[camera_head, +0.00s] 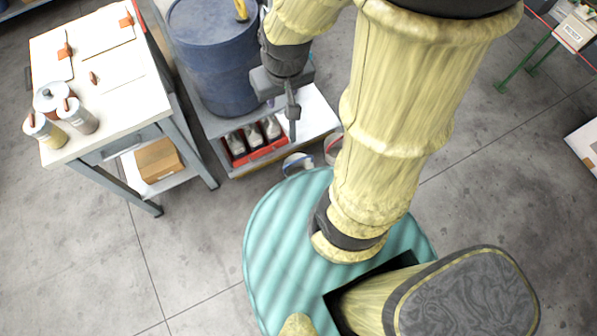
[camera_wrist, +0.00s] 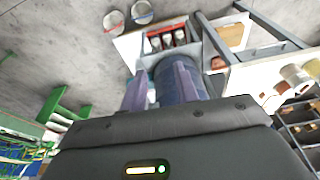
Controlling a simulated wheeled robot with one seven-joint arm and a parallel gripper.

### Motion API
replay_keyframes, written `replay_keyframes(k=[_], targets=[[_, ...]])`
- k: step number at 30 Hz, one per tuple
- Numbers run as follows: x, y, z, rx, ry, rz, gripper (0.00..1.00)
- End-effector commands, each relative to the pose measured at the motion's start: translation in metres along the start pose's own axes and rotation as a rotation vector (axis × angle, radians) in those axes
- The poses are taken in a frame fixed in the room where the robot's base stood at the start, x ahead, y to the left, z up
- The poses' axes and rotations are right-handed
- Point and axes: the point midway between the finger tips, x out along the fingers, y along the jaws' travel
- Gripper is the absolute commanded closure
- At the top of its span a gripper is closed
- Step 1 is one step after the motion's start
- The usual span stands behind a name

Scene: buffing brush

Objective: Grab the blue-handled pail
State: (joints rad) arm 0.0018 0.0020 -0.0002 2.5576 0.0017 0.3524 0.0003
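The blue-handled pail (camera_head: 298,165) is a small pale pail on the floor, just past the front right corner of the low grey platform. It also shows at the top of the wrist view (camera_wrist: 142,13). A similar pail with a red handle (camera_head: 333,148) stands beside it to the right, partly hidden by my arm; it is left of the blue-handled one in the wrist view (camera_wrist: 113,21). My gripper (camera_head: 292,112) hangs near the barrel, apart from both pails. In the wrist view its two fingers (camera_wrist: 160,90) stand apart, with nothing seen held between them.
A blue barrel (camera_head: 215,60) and a red crate of bottles (camera_head: 252,142) stand on the low platform (camera_head: 318,118). A white-topped workbench (camera_head: 130,95) with canisters is at left. A green-legged stand (camera_head: 540,62) is at upper right. Floor at lower left is clear.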

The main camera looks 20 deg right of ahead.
Motion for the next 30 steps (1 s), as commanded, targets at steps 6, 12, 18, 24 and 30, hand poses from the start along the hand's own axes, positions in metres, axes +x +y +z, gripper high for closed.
replay_keyframes(k=[6,12,18,24,30], targets=[[0.046,0.010,-0.003,0.088,-0.059,-0.004,0.69],[0.122,0.035,-0.010,0.273,-0.171,-0.023,0.69],[0.202,0.062,-0.014,0.465,-0.284,-0.059,0.69],[0.283,0.090,-0.013,0.652,-0.391,-0.113,0.69],[0.367,0.119,-0.008,0.833,-0.490,-0.183,0.69]])
